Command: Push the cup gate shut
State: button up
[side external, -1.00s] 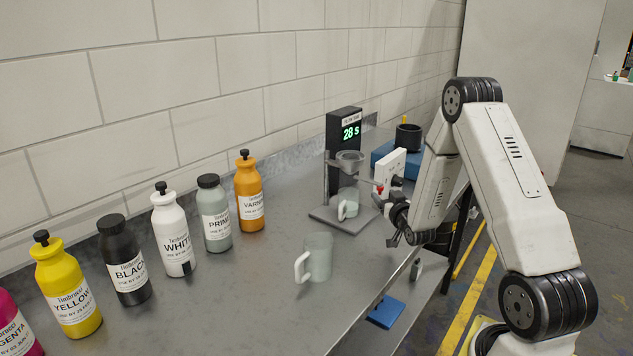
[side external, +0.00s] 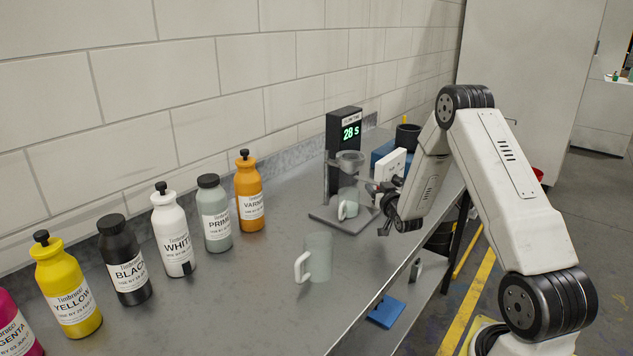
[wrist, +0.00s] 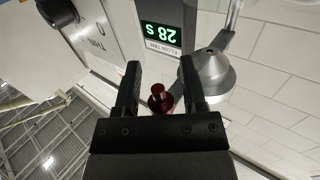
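The grey metal flow cup (side external: 349,157) sits on its stand beside a black timer reading 28 s. It also shows in the wrist view (wrist: 209,75), upside down. A red knob (wrist: 160,98), seemingly the gate's handle, shows between my fingers in the wrist view; whether they touch it I cannot tell. My gripper (side external: 387,213) is just right of the stand, its fingers (wrist: 160,68) spread apart with nothing clamped. A small handled cup (side external: 348,204) stands on the base under the flow cup. The gate plate itself is not clear.
A translucent mug (side external: 318,258) stands on the bench in front of the stand. Several paint bottles, such as the orange one (side external: 249,195), line the wall to the left. A white box (side external: 391,164) and black pot (side external: 408,136) are behind my gripper.

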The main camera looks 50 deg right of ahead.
grip_shut()
dwell(1.2)
